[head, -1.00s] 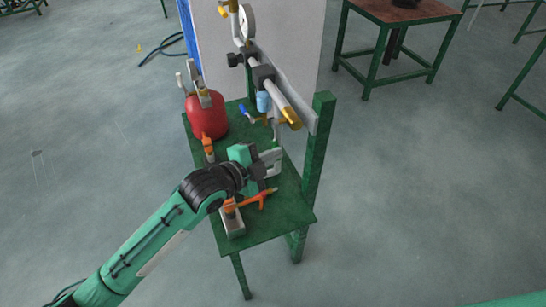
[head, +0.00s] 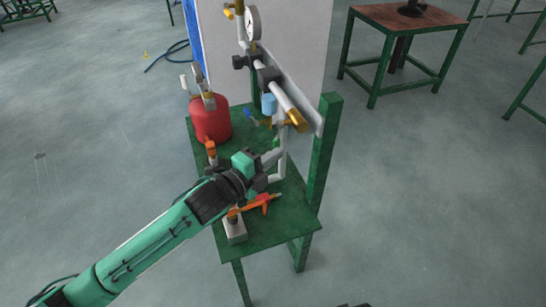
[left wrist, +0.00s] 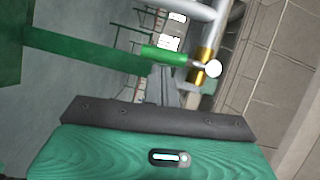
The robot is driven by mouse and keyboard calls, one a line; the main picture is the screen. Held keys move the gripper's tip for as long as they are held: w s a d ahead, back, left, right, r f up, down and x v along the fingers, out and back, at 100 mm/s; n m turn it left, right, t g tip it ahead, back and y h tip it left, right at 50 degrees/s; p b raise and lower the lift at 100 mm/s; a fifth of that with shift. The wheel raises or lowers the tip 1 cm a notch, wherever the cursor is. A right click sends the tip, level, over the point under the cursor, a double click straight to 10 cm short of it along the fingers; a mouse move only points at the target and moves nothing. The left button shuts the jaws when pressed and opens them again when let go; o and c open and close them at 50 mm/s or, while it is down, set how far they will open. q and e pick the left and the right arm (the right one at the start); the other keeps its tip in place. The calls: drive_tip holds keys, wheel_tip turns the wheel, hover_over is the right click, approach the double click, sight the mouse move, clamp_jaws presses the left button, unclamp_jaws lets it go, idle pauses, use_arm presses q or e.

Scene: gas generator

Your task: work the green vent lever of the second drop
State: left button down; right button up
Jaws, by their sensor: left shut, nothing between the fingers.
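The green lever (left wrist: 165,55) shows in the left wrist view as a short green bar beside a brass valve body (left wrist: 205,62) on a grey pipe. A white round end lies just right of it. My left gripper (left wrist: 165,88) is shut and empty, with its fingers pointing toward the lever just below it in the picture. Whether they touch cannot be told. In the head view my left gripper (head: 276,158) is at the lower pipe of a drop, above the green table (head: 270,228). My right gripper is not in view.
A grey manifold pipe (head: 284,94) with a gauge (head: 254,22) runs above the table beside a green post (head: 322,150). A red tank (head: 211,123) stands at the back.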

use_arm(q)
drive_tip(key=shift+a, duration=0.1)
